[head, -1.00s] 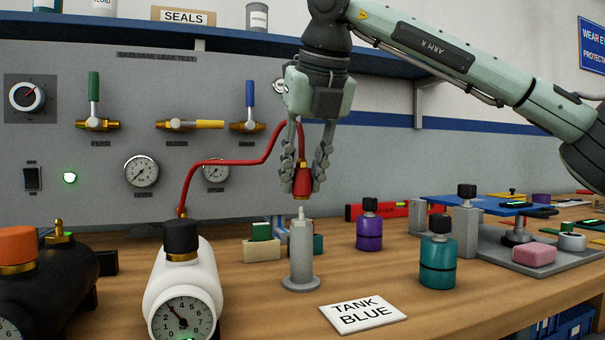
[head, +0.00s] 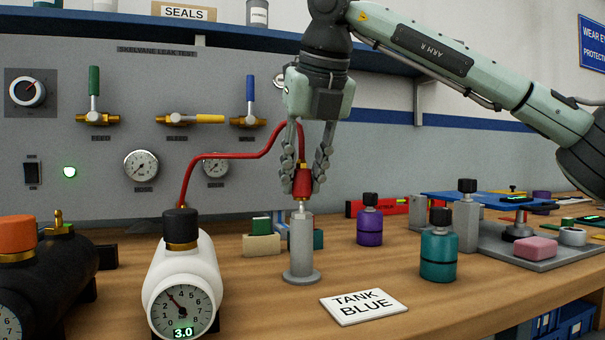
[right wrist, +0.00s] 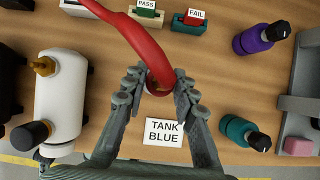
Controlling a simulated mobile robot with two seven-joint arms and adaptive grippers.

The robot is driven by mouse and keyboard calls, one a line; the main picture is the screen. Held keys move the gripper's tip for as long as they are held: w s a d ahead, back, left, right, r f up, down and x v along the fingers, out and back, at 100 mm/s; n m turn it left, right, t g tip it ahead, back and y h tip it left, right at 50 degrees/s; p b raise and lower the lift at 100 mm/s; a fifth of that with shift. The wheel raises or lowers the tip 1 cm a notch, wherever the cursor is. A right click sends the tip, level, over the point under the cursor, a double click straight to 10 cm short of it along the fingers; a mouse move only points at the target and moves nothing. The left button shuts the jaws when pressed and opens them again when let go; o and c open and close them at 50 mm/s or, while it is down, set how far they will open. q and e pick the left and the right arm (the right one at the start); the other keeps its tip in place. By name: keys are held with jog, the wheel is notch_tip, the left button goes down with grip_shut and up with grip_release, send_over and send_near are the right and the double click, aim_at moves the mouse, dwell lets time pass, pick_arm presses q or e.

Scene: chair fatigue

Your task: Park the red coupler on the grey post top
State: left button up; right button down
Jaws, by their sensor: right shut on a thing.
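The red coupler (head: 303,182) hangs upright on the end of a red hose (head: 240,157). My right gripper (head: 304,184) is shut on it, with a finger on each side. The grey post (head: 301,245) stands upright on the bench directly below. The coupler's lower end is at the post's narrow tip; I cannot tell whether it touches or sits over it. In the right wrist view the hose (right wrist: 148,45) runs down between the fingers (right wrist: 158,90) and hides most of the coupler, and the post is hidden. My left gripper is not in view.
A white tank (head: 180,275) with a gauge reading 3.0 stands left of the post. A TANK BLUE card (head: 363,306) lies in front. Purple (head: 369,222) and teal (head: 438,250) black-capped cylinders stand to the right. The valve panel (head: 130,130) is behind.

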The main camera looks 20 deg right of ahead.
jog(key=shift+f+b, duration=0.65)
jog(key=shift+f, duration=0.3)
jog(key=c, duration=1.1)
grip_release()
jog(key=shift+c, duration=0.2)
jog(key=shift+r, duration=0.1)
jog(key=v, duration=1.2)
